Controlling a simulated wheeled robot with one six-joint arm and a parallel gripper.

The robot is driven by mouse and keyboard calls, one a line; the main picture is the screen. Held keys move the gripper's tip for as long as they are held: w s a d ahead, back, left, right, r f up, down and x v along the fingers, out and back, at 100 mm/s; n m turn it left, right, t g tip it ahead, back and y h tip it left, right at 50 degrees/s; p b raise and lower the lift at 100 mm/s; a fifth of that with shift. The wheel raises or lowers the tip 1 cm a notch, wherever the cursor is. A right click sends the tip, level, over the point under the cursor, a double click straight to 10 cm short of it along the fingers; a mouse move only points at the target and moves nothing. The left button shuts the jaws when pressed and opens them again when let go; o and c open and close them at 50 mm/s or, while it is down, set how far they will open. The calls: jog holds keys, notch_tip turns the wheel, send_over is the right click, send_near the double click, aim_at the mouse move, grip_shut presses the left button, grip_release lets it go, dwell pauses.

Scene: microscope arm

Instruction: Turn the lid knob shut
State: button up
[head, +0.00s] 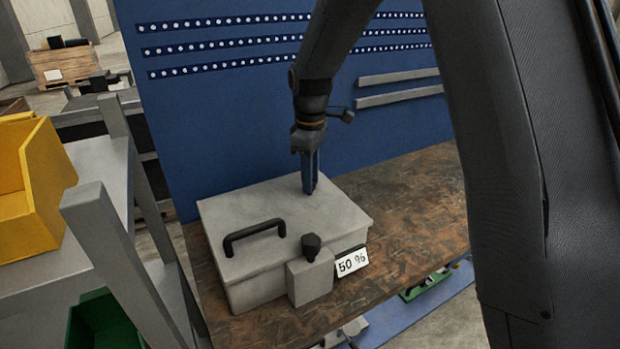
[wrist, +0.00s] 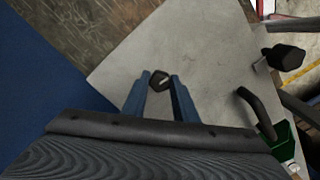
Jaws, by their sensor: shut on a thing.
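A grey box (head: 228,270) with a flat lid (head: 260,207) stands on the brown bench. My gripper (head: 310,188) points down at the back part of the lid. In the wrist view, a small dark faceted knob (wrist: 159,80) sits on the lid between my two blue fingertips, which are shut on it. In the head view my fingers hide this knob. A black handle (head: 254,236) is on the lid to the left. A second black knob (head: 311,245) stands on a grey block (head: 312,280) at the box's front, beside a "50 %" label (head: 351,261).
A blue perforated panel (head: 220,110) rises behind the box. The bench (head: 410,200) is clear to the right of the box. A grey shelf (head: 95,160) with a yellow bin (head: 40,180) stands on the left, and a green bin (head: 100,325) is below it.

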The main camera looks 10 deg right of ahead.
jog(key=shift+w+r+n, duration=0.1)
jog(key=shift+n, duration=0.3)
jog(key=o, duration=1.1)
jog(key=shift+r+b, duration=1.25)
jog(key=shift+r, duration=2.6)
jog(key=s+d+f+m, duration=0.2)
jog(key=s, duration=0.1)
jog(key=s+d+f+m+t, duration=0.1)
jog(key=s+d+f+m, duration=0.1)
jog(key=s+d+m, duration=0.1)
jog(key=s+d+f+m, duration=0.2)
jog(key=s+d+m, duration=0.1)
jog(key=s, duration=0.2)
jog(key=shift+d+t, duration=0.15)
jog(key=shift+t, duration=0.15)
jog(key=shift+s+d+f+m+b, duration=0.25)
jog(key=shift+s+d+f+m, duration=0.35)
jog(key=shift+s+f+m, duration=0.95)
jog(key=shift+s+d+f+m+b, duration=0.35)
jog(key=shift+s+d+f, duration=0.4)
jog(key=shift+s, duration=1.6)
jog(key=shift+s+d+f+m+b, duration=0.15)
jog(key=shift+s+d+f+m, duration=0.35)
jog(key=shift+s+f+m, duration=1.05)
